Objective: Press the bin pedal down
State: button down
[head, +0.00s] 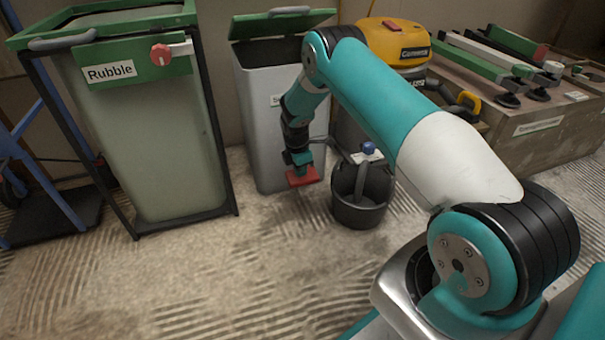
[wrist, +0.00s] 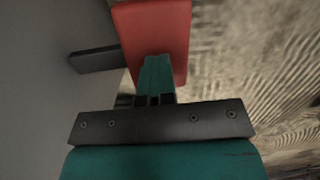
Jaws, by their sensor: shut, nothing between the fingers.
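The grey bin (head: 265,120) stands against the wall. Its green lid (head: 285,22) is tilted up at the back, with a dark opening below it. The red pedal (head: 303,178) is low at the bin's front, close to the floor. It also shows in the wrist view as a red plate (wrist: 160,25) with a dark bar (wrist: 95,59) running towards the bin. My gripper (head: 301,168) is shut and empty, pointing down with its fingertips at the pedal's top; they look in contact. In the wrist view the closed fingers (wrist: 156,65) cover part of the plate.
A black bucket (head: 360,212) stands just right of the pedal. The Rubble bin (head: 150,150) in a black frame is at left. A yellow vacuum (head: 392,42) and a wooden bench (head: 545,125) are at right. The ridged floor in front is clear.

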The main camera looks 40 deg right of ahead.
aim_at(292, 178)
notch_tip(292, 178, down, 3)
jog(key=shift+r+b, duration=0.1)
jog(key=shift+b, duration=0.35)
jog(key=shift+a+r, duration=0.1)
jog(key=shift+r, duration=0.15)
jog(key=shift+w+a+r+p, duration=0.1)
jog(key=shift+a+r+p, duration=0.15)
jog(key=shift+a+p, duration=0.2)
jog(key=shift+w+a+r+p, duration=0.1)
jog(key=shift+a+r+p, duration=0.15)
jog(key=shift+a, duration=0.7)
notch_tip(292, 178, up, 17)
jog(key=a+p, duration=0.1)
jog(key=p, duration=0.8)
jog(key=shift+w+a+r, duration=0.15)
jog(key=shift+w+a, duration=0.05)
jog(key=shift+a, duration=0.1)
